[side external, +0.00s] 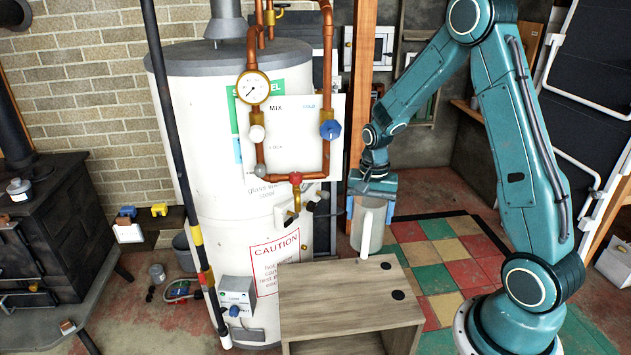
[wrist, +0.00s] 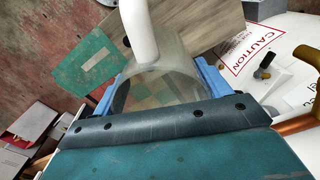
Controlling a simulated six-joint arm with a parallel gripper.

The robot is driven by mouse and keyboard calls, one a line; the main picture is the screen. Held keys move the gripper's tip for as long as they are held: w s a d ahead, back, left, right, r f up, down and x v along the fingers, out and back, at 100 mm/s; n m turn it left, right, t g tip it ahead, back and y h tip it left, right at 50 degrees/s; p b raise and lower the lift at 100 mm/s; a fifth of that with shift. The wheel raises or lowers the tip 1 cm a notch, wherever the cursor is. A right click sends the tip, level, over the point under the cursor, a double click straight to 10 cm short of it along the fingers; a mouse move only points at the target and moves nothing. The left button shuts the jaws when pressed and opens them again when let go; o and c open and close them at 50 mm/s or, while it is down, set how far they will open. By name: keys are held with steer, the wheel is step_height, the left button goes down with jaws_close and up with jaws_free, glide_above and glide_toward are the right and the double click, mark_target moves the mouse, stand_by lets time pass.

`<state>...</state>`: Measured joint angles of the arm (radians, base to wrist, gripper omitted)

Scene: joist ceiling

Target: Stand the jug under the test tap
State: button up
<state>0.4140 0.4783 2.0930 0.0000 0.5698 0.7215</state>
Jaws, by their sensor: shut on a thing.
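The jug (side external: 369,232) is a clear greyish vessel with a white handle, roughly upright. My gripper (side external: 371,203) is shut on its upper part, with blue fingers on either side. The wrist view looks down into the jug (wrist: 165,88), with its white handle pointing up the picture and my gripper's fingers (wrist: 158,88) flanking it. The test tap (side external: 293,213) is a brass spout low on the pipework, left of the jug in the side view. The jug is not under it. The jug's base is close to the wooden stand's back edge; I cannot tell if they touch.
The wooden stand (side external: 335,290) has a mostly bare top with two black discs, below and right of the tap. The white tank (side external: 200,130), copper pipes (side external: 326,70) and a wooden post (side external: 361,90) border the space. A black stove (side external: 50,225) stands far left.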

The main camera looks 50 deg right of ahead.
step_height(320, 180, down, 15)
stand_by(0.6)
steer(key=shift+f, duration=2.1)
steer(key=shift+f, duration=0.25)
steer(key=o, duration=1.1)
steer(key=shift+c, duration=0.2)
steer(key=shift+r, duration=0.1)
steer(key=shift+r, duration=6.85)
steer(key=shift+r, duration=0.1)
